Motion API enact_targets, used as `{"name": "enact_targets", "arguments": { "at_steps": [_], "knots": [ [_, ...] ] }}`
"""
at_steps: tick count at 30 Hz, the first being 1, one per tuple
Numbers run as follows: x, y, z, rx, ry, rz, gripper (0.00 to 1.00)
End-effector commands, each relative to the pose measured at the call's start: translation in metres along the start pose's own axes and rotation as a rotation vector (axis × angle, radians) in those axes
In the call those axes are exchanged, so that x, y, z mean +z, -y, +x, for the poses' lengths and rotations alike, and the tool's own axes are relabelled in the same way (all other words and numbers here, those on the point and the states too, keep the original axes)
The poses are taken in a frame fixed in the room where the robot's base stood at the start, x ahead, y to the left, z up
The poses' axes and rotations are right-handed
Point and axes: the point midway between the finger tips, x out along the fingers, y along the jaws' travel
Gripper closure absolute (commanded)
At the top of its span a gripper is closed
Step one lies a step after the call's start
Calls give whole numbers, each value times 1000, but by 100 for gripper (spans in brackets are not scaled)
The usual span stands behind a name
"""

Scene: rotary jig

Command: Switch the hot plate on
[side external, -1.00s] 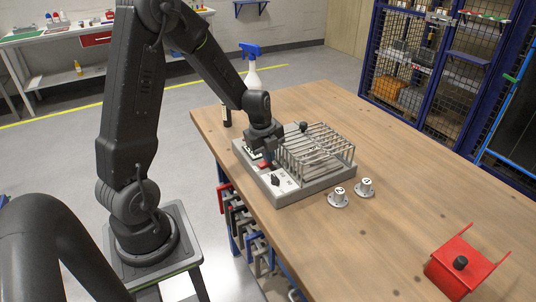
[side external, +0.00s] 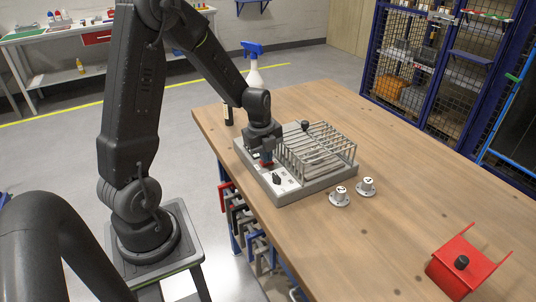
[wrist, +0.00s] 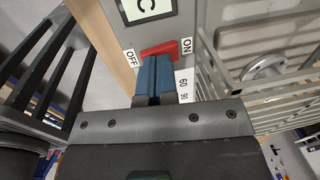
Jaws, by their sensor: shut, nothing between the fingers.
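The hot plate (side external: 312,191) is a grey box on the wooden bench with a wire rack on its right part. Its red switch (wrist: 168,48) lies between an OFF label (wrist: 130,58) and an ON label (wrist: 187,46) in the wrist view. The switch also shows in the side view (side external: 266,165), partly hidden by my fingers. My gripper (wrist: 154,62) is shut and empty, with its blue fingertips right at the switch, nearer its OFF end. I cannot tell whether they touch it, or which way the switch is set.
A black dial (side external: 277,179) sits in front of the switch on the panel. The wire rack (side external: 318,150) stands close to the right of my gripper. Two grey numbered knobs (side external: 340,197) and a red bracket (side external: 468,268) are on the bench.

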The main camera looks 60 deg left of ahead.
Motion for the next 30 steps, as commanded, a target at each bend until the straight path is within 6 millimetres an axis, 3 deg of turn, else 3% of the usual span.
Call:
{"name": "enact_targets", "arguments": {
  "at_steps": [11, 24, 30],
  "knots": [
    [0, 3, -8, -4, 2, 0, 100],
    [0, 29, -95, -6, 3, 1, 100],
    [-1, 38, -124, -3, 2, 1, 100]
  ]
}}
